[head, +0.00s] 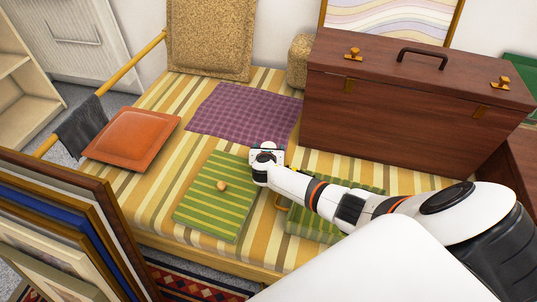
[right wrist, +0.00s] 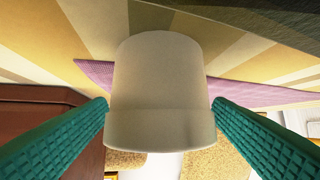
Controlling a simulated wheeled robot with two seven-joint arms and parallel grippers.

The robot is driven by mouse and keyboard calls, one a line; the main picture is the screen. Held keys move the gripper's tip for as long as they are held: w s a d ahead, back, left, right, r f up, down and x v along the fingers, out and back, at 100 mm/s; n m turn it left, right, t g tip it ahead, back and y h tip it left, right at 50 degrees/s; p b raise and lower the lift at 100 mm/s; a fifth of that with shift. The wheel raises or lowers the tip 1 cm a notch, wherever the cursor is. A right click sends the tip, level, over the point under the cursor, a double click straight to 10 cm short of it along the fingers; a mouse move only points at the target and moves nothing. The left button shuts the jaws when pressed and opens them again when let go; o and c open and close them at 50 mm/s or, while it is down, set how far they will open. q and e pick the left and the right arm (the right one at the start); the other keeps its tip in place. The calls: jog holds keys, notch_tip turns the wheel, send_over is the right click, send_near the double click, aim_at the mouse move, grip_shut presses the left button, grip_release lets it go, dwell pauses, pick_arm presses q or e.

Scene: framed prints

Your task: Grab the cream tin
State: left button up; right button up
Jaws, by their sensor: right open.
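The cream tin (right wrist: 160,95) fills the middle of the right wrist view, a plain pale cylinder with a wider band at one end. It stands on the striped cover of the bench (head: 160,205). My right gripper (head: 267,153) is over the middle of the bench in the head view. Its two green fingers (right wrist: 160,106) are open, one on each side of the tin. Whether they touch it I cannot tell. In the head view the gripper and arm largely hide the tin. My left gripper is not in view.
A green striped book or mat (head: 215,207) with a small round wooden knob (head: 222,186) lies left of the gripper. A purple checked cloth (head: 243,112) lies behind. A large brown chest (head: 410,110) stands right. An orange cushion (head: 130,138) and framed prints (head: 60,215) are left.

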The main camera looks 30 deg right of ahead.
jog(key=c, duration=1.1)
jog(key=shift+r, duration=0.1)
jog(key=shift+c, duration=0.2)
